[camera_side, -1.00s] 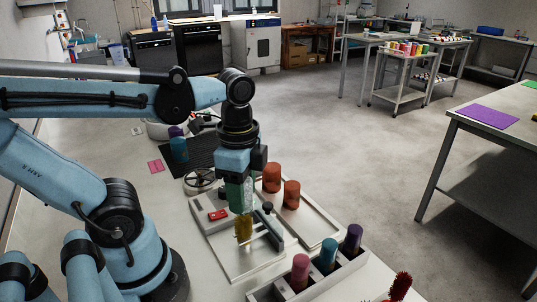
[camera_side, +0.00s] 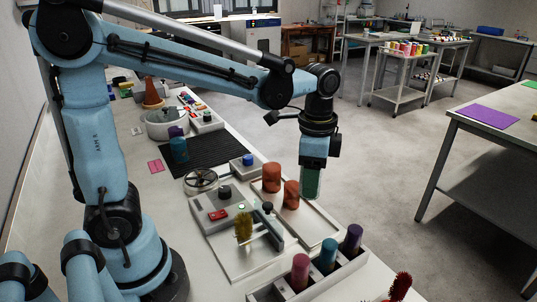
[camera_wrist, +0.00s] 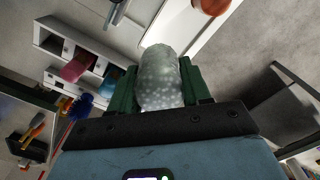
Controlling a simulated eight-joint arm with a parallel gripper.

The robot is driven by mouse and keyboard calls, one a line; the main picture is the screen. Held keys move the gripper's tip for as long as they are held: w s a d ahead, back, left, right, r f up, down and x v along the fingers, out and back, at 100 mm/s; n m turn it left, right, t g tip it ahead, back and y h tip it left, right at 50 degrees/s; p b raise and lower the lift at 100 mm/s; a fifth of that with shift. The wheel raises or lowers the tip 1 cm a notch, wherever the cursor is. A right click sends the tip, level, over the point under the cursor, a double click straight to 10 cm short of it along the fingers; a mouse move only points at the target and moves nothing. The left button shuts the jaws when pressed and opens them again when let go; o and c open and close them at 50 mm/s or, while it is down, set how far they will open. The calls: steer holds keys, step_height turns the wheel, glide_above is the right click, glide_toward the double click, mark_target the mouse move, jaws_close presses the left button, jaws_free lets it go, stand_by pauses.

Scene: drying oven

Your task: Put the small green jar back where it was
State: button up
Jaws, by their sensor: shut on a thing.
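My gripper (camera_side: 310,196) is shut on the small green jar, which shows in the wrist view as a pale grey-green, speckled jar (camera_wrist: 160,80) between the two dark green fingers. In the side view the fingers mostly hide the jar. The gripper hangs pointing down, raised, and appears over or just beyond the right part of the shallow white tray (camera_side: 322,238). Two orange-red jars (camera_side: 271,177) and (camera_side: 291,195) stand at that tray's far left end, left of the gripper. The tray's nearer part looks bare.
A white rack (camera_side: 315,283) with pink, teal and purple jars stands in front. A station with a yellow brush (camera_side: 243,227) and a red switch (camera_side: 218,214) lies to the left.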

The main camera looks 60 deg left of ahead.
steer(key=shift+w+d+f, duration=0.15)
steer(key=shift+w+f, duration=0.35)
steer(key=shift+f, duration=1.4)
steer(key=shift+w+d+f, duration=0.2)
steer(key=shift+w+f, duration=0.25)
steer(key=shift+f, duration=1.4)
steer(key=shift+w+d+f, duration=0.15)
steer(key=shift+w+f, duration=0.35)
steer(key=shift+f, duration=1.4)
steer(key=shift+f, duration=0.15)
steer(key=o, duration=1)
